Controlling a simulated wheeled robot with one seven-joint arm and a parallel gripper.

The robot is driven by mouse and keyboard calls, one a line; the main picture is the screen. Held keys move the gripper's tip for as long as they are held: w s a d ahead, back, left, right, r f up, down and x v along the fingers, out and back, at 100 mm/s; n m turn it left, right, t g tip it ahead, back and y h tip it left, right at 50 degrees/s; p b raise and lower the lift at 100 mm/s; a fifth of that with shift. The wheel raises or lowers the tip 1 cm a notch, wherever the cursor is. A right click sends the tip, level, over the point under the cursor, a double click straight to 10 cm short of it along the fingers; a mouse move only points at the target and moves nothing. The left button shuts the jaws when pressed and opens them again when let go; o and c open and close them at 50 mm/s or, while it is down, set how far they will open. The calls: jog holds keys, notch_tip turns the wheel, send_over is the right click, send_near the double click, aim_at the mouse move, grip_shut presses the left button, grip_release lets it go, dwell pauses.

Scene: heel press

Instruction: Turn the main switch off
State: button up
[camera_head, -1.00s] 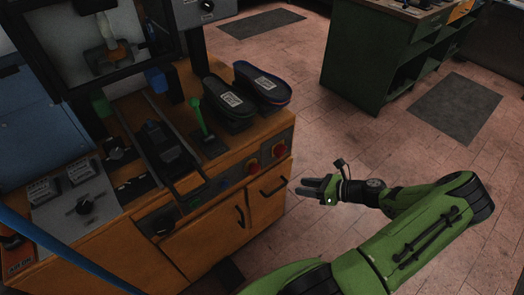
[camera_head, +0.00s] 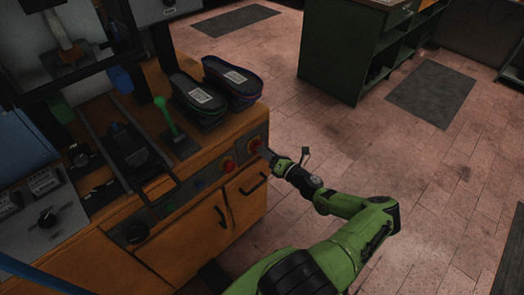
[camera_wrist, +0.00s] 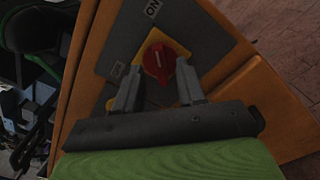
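The main switch (camera_wrist: 158,60) is a red rotary knob on a yellow plate, set in a grey panel. In the wrist view its pale mark points roughly toward the ON label (camera_wrist: 152,9); another label, seemingly OFF, is to the left. In the head view the switch (camera_head: 255,146) is at the right end of the cabinet front. My gripper (camera_wrist: 159,68) is open, with one finger on each side of the knob. I cannot tell whether the fingers touch it. In the head view my gripper (camera_head: 264,151) is right at the panel.
Another red control (camera_head: 228,165) is left of the switch. A black door handle (camera_head: 253,186) is below.

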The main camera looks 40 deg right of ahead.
jog(key=shift+w, duration=1.25)
jog(key=shift+a, duration=0.1)
grip_shut()
jog(key=shift+n, duration=0.3)
jog(key=shift+a+n+b, duration=0.2)
jog(key=shift+n+b, duration=0.5)
jog(key=shift+n, duration=3.6)
jog(key=shift+a+n+b, duration=0.2)
jog(key=shift+n+b, duration=0.45)
jog(key=shift+n, duration=3.65)
jog(key=shift+f, duration=0.1)
